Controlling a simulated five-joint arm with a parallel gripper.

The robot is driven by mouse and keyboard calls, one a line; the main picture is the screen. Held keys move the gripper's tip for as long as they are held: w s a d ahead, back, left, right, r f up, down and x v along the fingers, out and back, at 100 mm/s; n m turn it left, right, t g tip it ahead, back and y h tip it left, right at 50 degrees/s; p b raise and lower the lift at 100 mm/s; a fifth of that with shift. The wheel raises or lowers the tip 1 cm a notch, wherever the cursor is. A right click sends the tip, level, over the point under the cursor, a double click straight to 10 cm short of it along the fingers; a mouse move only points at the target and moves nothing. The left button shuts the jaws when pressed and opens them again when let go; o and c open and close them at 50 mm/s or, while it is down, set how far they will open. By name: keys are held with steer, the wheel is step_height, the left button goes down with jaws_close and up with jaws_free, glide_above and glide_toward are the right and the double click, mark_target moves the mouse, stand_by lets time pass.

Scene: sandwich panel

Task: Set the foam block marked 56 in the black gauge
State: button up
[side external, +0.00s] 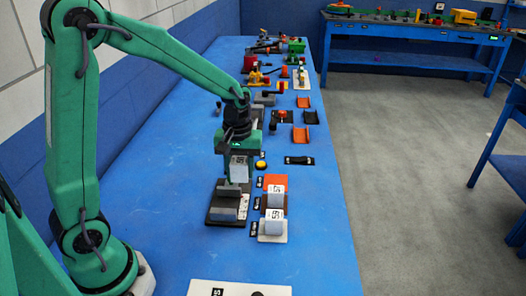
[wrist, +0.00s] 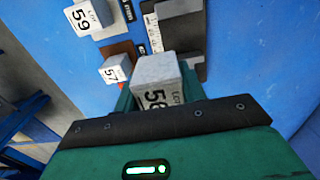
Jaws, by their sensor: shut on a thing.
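My gripper (side external: 238,178) is shut on a grey foam block (side external: 239,170) and holds it over the far end of the black gauge (side external: 214,216). In the wrist view the block (wrist: 156,72) sits between the fingers of my gripper (wrist: 160,92), its 56 label partly covered. The gauge (wrist: 184,27) has grey upright walls and a white scale strip along one side. In the side view a gap between block and gauge is hard to judge.
To the right of the gauge, block 57 (side external: 276,192) and block 59 (side external: 273,218) stand on small pads. A yellow button (side external: 261,165) is behind them. Orange trays (side external: 301,134) and tools lie farther back. The blue bench (side external: 165,150) is clear to the left.

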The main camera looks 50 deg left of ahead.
mark_target(226, 197)
steer(key=s, duration=0.1)
steer(key=s+a, duration=0.2)
steer(key=shift+s+f, duration=0.2)
steer(key=shift+s, duration=0.2)
steer(key=shift+f, duration=0.2)
steer(key=shift+f, duration=2.3)
steer(key=shift+f, duration=2.05)
stand_by(1.2)
steer(key=o, duration=1.4)
steer(key=shift+r, duration=0.1)
